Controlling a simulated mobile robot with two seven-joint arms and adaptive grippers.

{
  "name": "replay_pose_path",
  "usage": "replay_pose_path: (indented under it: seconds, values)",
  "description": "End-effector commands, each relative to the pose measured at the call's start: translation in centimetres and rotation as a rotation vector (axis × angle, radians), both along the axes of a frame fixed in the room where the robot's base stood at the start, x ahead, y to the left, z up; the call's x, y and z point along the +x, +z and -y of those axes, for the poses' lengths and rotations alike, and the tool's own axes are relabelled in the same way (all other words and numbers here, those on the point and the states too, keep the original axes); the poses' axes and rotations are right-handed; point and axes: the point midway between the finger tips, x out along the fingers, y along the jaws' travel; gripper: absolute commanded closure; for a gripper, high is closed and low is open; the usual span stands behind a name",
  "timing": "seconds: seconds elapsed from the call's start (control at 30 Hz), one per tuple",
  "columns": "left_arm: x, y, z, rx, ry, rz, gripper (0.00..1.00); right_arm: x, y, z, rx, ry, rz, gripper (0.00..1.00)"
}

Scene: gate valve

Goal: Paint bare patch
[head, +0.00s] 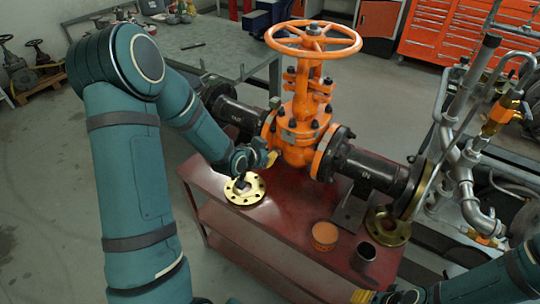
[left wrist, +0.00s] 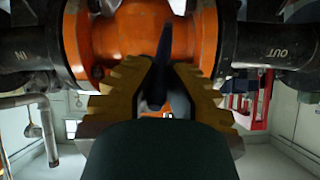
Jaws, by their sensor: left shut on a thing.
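The orange gate valve (head: 300,125) with its handwheel (head: 314,38) stands on a dark red cart (head: 282,222). A small greyish spot (head: 288,136) shows on its body; I cannot tell for sure that it is the bare patch. My left gripper (head: 264,159) is at the valve's lower left. In the left wrist view its yellow fingers (left wrist: 160,82) are shut on a slim dark thing (left wrist: 164,55), perhaps a brush, which points at the orange valve body (left wrist: 115,38). Contact is unclear. My right gripper (head: 378,297) is cut off by the bottom edge.
An orange-topped can (head: 325,233) and a dark open cup (head: 365,256) stand at the cart's front right. A brass flange (head: 244,190) lies at the left, another (head: 388,229) at the right. Pipework (head: 465,160) stands at the right.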

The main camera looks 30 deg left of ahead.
Motion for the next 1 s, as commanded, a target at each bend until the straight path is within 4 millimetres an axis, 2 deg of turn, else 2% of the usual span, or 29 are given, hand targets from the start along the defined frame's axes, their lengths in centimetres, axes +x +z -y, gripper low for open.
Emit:
replay_pose_path:
  seconds: [0.27, 0.8, 1.0]
  values:
    - [-0.2, 0.0, 0.0, 0.000, 0.000, 0.000, 1.00, 0.0, 0.0, 0.0, 0.000, 0.000, 0.000, 0.53]
    - [-5.0, 0.0, -0.4, 0.000, 0.000, -0.001, 1.00, 0.0, 0.0, 0.0, 0.000, 0.000, 0.000, 0.53]
    - [-6.0, 0.0, -0.5, 0.001, 0.001, 0.000, 1.00, 0.0, 0.0, 0.0, 0.000, 0.000, 0.000, 0.53]
